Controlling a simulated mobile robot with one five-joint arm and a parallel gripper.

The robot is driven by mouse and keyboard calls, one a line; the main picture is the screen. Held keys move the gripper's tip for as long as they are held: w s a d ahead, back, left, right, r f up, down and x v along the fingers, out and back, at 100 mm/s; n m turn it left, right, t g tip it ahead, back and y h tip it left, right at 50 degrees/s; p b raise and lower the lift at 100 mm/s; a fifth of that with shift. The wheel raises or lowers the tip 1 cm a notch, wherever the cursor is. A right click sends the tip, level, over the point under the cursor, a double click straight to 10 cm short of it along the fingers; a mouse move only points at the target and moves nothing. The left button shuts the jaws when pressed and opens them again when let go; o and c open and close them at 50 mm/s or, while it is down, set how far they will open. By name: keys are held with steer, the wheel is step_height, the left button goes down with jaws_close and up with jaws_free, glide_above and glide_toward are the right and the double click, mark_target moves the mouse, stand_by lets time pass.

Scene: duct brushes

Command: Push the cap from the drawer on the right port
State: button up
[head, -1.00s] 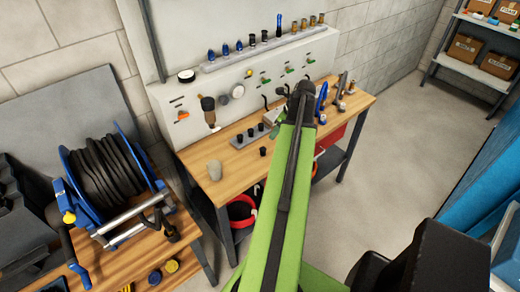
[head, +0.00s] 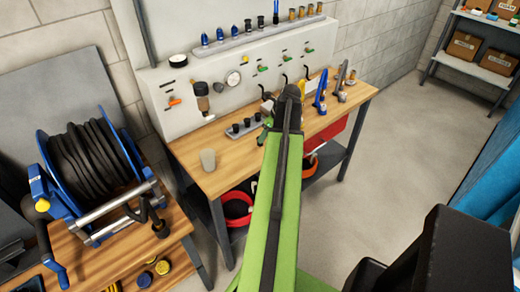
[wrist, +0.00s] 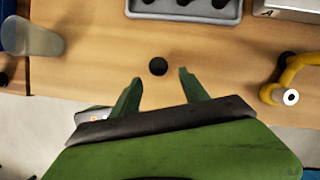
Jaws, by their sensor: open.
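A small round black cap (wrist: 158,66) lies on the wooden bench top in the wrist view, just beyond and between my fingertips, touching neither. My gripper (wrist: 156,82) is open and empty, its two green fingers pointing toward the bench. In the head view my arm covers most of my gripper and that loose cap. The red drawer (head: 326,135) is under the right part of the bench; I cannot tell whether it is open. The ports are on the pale panel (head: 180,138) behind the bench, with green-handled valves (head: 263,69); the right port is not clear.
A grey tray (head: 230,135) with several black caps sits beyond the loose cap. A translucent cup (head: 207,159) stands at the bench's left; a yellow hooked piece (wrist: 295,72) is at right in the wrist view. A blue hose reel (head: 60,165) stands left.

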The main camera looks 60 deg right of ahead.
steer(key=shift+r, duration=0.15)
steer(key=b+x, duration=0.4)
steer(key=x, duration=0.1)
steer(key=shift+w+f+b, duration=0.25)
steer(key=shift+w+b, duration=0.05)
steer(key=shift+b, duration=0.1)
steer(key=shift+r, duration=0.25)
steer(key=shift+c, duration=0.3)
jaws_close()
